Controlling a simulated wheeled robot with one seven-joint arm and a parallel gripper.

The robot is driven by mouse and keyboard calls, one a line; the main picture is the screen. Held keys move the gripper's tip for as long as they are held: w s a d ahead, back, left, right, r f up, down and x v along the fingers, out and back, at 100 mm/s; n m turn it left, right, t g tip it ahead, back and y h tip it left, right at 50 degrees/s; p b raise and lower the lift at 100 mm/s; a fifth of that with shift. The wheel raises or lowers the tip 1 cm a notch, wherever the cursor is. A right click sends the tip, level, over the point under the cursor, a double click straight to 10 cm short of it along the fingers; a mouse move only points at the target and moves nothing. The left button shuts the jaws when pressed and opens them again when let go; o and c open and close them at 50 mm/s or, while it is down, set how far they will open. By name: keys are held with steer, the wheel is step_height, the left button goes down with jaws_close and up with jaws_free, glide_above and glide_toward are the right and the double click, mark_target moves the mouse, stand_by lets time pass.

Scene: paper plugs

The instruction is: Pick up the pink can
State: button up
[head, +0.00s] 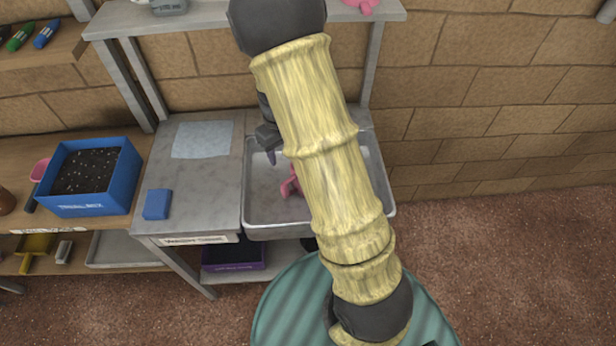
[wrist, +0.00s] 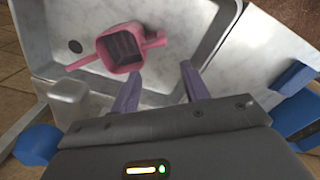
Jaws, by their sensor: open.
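The pink can (wrist: 107,47) is a small watering can with a dark inside and parts sticking out on two sides. It lies within the metal sink basin (wrist: 60,20) in the wrist view. In the head view the pink can (head: 289,187) shows only in part, as my arm covers the rest. My gripper (wrist: 160,70) is open, its two purple fingers apart with nothing between them. The can is ahead of the fingertips, nearer the left finger, and looks apart from them. In the head view my gripper (head: 271,157) is over the basin, with one purple finger showing.
The sink rim (head: 316,231) surrounds the can. A blue sponge-like block (head: 157,204) and a pale cloth (head: 203,139) lie on the counter. A blue soil box (head: 128,178) stands left.

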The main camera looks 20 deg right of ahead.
mark_target(284, 184)
step_height(284, 184, down, 12)
steer(key=shift+r+p, duration=0.15)
steer(key=shift+p, duration=0.8)
steer(key=shift+f, duration=0.25)
steer(key=shift+a+f+p, duration=0.15)
steer(key=shift+f+p, duration=0.35)
steer(key=shift+f, duration=0.8)
steer(key=shift+a+f+p, duration=0.1)
steer(key=shift+f+p, duration=0.4)
steer(key=shift+f, duration=0.75)
jaws_close()
